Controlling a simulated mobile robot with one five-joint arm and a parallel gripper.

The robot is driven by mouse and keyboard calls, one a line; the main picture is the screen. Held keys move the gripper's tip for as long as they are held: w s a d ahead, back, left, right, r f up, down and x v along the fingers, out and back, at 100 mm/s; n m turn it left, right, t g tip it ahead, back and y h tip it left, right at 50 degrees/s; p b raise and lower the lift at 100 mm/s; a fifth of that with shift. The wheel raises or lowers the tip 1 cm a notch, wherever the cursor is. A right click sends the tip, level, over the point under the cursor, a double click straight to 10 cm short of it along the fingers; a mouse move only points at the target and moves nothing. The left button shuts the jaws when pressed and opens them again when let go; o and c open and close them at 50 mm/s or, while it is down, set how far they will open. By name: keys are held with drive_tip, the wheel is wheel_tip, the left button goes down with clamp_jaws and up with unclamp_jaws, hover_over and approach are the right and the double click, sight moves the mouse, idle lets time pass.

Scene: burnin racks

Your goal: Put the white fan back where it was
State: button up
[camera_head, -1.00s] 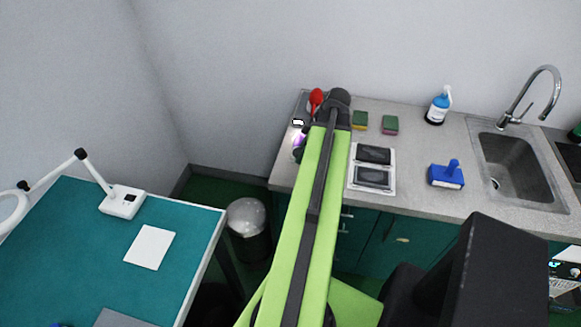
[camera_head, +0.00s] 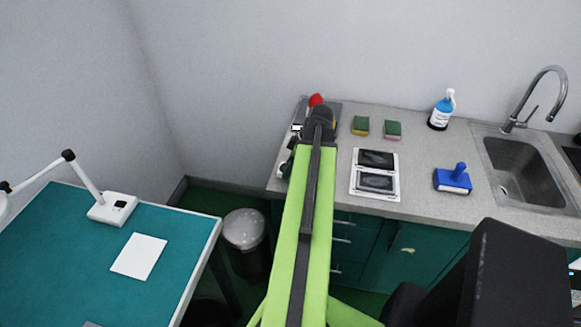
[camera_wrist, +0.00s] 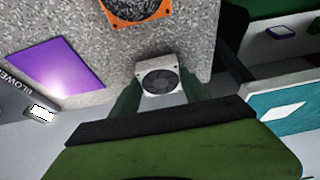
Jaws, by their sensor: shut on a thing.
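The white fan (camera_wrist: 158,69), a small square frame with a dark round rotor, is in the wrist view. It sits between the two dark green fingers of my gripper (camera_wrist: 160,88), which are shut on it. Speckled grey counter (camera_wrist: 190,42) shows behind the fan; I cannot tell whether the fan touches it. In the head view the end of my arm hides the gripper's fingers and most of what is around them.
An orange fan (camera_wrist: 133,10) lies beyond the white one. A purple panel (camera_wrist: 60,66) and a grey strip lettered "BLOWER" (camera_wrist: 14,92) are at left. On the counter stand sponges (camera_head: 360,125), a white-framed double panel (camera_head: 375,174) and a blue brush (camera_head: 453,179).

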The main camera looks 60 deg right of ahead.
drive_tip(key=o, duration=1.5)
drive_tip(key=shift+f, duration=0.1)
drive_tip(key=shift+r+p, duration=0.35)
drive_tip(key=shift+r, duration=0.05)
drive_tip(key=p+v, duration=1)
drive_tip(key=v, duration=0.1)
drive_tip(key=shift+s+r+p, duration=0.15)
drive_tip(key=shift+r+p, duration=0.1)
drive_tip(key=shift+p, duration=0.05)
